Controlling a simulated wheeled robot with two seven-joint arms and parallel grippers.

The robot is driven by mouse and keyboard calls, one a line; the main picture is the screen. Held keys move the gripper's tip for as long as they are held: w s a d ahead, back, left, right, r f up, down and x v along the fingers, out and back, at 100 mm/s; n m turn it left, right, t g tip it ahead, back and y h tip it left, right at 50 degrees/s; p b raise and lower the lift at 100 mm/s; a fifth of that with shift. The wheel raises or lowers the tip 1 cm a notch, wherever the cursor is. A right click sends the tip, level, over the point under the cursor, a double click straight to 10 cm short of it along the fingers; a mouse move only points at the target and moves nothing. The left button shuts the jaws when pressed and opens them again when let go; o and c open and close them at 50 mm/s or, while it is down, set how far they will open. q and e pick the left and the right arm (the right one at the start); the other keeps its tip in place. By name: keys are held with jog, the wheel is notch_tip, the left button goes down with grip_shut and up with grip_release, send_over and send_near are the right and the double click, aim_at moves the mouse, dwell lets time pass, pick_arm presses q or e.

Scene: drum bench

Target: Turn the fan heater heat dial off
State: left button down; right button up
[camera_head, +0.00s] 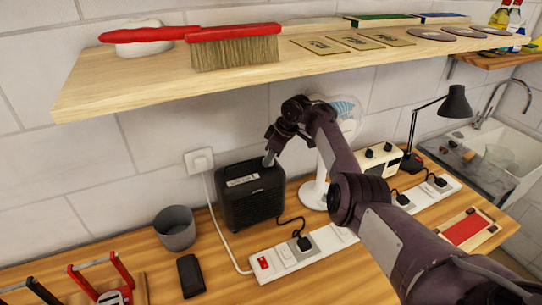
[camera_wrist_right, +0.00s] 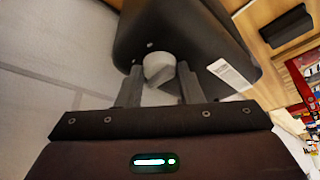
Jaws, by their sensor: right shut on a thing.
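The fan heater (camera_head: 250,198) is a black box standing on the wooden bench, left of the white fan. Its heat dial (camera_wrist_right: 157,66) is a round grey knob in the right wrist view; in the head view my gripper hides it. My right gripper (camera_head: 269,159) reaches down to the heater's top from the right. Its two fingers stand on either side of the dial and are shut on it. How far the dial is turned cannot be told. My left gripper is not in view.
A white power strip (camera_head: 285,258) with plugs lies in front of the heater. A grey cup (camera_head: 175,228) and a black wallet-like item (camera_head: 190,275) are to its left. A white fan (camera_head: 313,193) stands close on the right. A wooden shelf (camera_head: 130,92) hangs above.

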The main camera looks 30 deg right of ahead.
jog(key=o, duration=1)
jog(key=shift+d+r, duration=0.15)
jog(key=shift+r, duration=0.3)
jog(key=v, duration=0.7)
jog(key=shift+s+f+b, duration=0.1)
jog(key=shift+b, duration=0.25)
